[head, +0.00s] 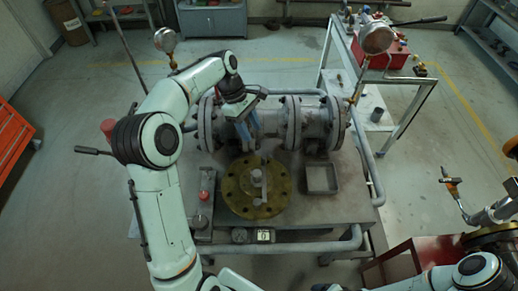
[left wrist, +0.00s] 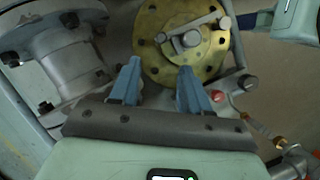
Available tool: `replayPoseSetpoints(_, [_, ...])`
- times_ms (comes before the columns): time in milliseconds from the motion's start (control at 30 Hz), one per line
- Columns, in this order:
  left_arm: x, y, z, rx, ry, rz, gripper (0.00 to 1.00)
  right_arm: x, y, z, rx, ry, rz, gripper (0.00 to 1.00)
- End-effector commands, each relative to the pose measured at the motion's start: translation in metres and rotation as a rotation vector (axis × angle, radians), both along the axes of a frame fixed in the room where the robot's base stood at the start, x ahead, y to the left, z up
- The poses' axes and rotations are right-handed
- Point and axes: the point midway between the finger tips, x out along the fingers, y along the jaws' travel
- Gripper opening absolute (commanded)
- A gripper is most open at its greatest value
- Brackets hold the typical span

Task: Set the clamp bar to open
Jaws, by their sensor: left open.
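A round brass flange plate (head: 241,203) with a ring of bolt holes lies on the workbench, and it also shows in the left wrist view (left wrist: 153,55). A short grey bar (head: 263,187) lies across its middle, and I take this as the clamp bar. In the left wrist view the bar (left wrist: 208,27) slants up to the right over a central bolt. My left gripper (head: 248,138) is open and empty, above and behind the plate near the pipe. In the left wrist view its blue fingers (left wrist: 159,80) stand apart, short of the bar. My right gripper is out of view.
A grey flanged pipe (head: 270,120) runs behind the plate. An empty square tray (head: 321,178) lies right of the plate. A grey fixture with a red part (head: 204,195) stands left of it. A cart with a red box (head: 380,52) is at back right.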

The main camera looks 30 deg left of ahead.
Motion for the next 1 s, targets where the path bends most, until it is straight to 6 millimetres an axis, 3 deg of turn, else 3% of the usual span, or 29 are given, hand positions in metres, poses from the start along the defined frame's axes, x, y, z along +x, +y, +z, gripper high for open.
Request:
replayPoseSetpoints(167, [-0.002,-0.006,-0.017,-0.001,0.005,0.0,0.46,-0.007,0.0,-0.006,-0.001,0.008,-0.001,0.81])
replayPoseSetpoints(633, [-0.004,-0.042,-0.103,-0.002,0.005,-0.001,0.46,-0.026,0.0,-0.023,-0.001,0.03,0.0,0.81])
replayPoseSetpoints(800, [-0.003,-0.049,-0.119,0.0,0.002,0.0,0.46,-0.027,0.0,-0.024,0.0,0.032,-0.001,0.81])
replayPoseSetpoints(1000, [-0.003,-0.051,-0.123,0.0,0.0,0.001,0.46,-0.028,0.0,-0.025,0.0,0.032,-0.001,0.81])
